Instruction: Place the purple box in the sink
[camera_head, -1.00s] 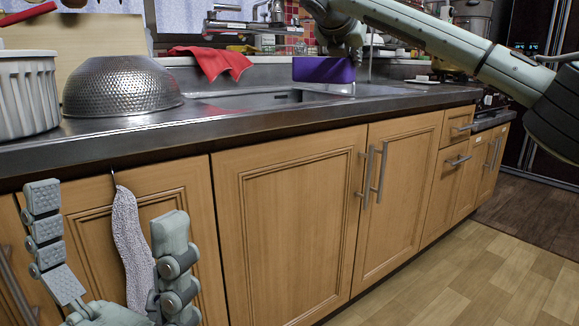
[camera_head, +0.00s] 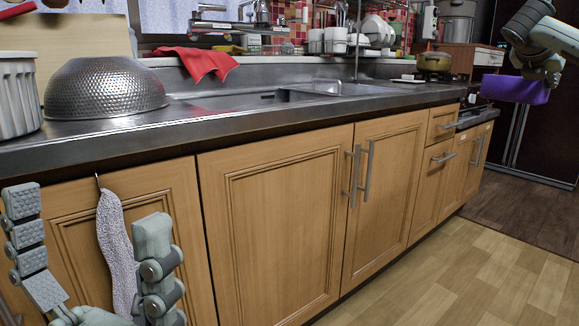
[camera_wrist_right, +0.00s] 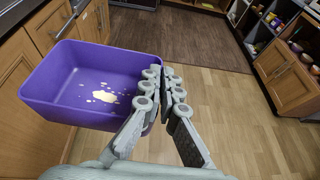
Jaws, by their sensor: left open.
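The purple box (camera_head: 516,89) hangs in my right gripper (camera_head: 545,70) at the upper right of the head view, beyond the counter's right end and away from the sink. In the right wrist view the box (camera_wrist_right: 85,85) is open-topped, with pale patches inside. My right gripper's fingers (camera_wrist_right: 163,78) are closed at its right-hand wall; the exact contact is partly hidden. The sink (camera_head: 335,88) is a basin set in the counter, only partly visible. My left gripper (camera_head: 85,235) is open and empty, low in front of the left cabinet door.
A grey towel (camera_head: 117,250) hangs between my left fingers' outlines. Dishes (camera_head: 370,35) stand behind the sink. The floor (camera_head: 480,270) at right is clear.

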